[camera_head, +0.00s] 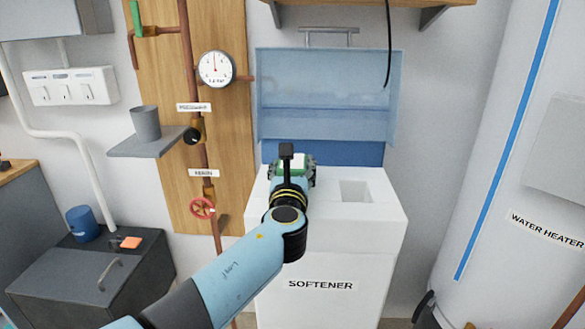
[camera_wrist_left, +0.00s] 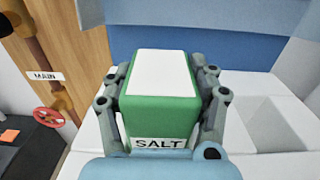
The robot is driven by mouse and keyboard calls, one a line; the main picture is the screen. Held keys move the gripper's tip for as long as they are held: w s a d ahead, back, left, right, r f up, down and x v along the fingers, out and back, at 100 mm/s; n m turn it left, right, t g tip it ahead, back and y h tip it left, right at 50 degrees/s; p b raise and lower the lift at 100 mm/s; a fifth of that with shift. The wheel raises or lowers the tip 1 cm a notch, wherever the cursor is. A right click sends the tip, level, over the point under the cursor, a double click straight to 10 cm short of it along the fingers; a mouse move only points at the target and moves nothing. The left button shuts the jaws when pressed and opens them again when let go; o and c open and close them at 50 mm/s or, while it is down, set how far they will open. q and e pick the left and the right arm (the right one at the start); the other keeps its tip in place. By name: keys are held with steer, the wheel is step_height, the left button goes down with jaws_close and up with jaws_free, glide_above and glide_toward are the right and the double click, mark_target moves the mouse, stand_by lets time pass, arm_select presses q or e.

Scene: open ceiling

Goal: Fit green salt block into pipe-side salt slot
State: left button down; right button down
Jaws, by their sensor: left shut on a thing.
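My left gripper (camera_wrist_left: 160,112) is shut on the green salt block (camera_wrist_left: 160,103), which has a white top and a SALT label facing the camera in the left wrist view. In the head view the block (camera_head: 305,160) is mostly hidden behind my wrist, over the left, pipe-side part of the softener's (camera_head: 375,225) white top. One square slot (camera_head: 355,191) shows open and empty on the right of that top. The pipe-side slot is hidden by the gripper and block. I cannot tell whether the block's bottom is in it. My right gripper is not in view.
The softener's translucent blue lid (camera_head: 325,95) stands raised behind the top. Left of the softener are copper pipes with a gauge (camera_head: 216,68), a red valve wheel (camera_head: 202,208) and a shelf with a grey cup (camera_head: 146,123). The water heater (camera_head: 490,150) stands at right.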

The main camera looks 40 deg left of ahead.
arm_select(q)
steer(key=shift+f+b, duration=0.2)
steer(key=shift+b, duration=0.1)
steer(key=c, duration=0.7)
jaws_free()
steer(key=shift+r, duration=0.1)
steer(key=o, duration=0.4)
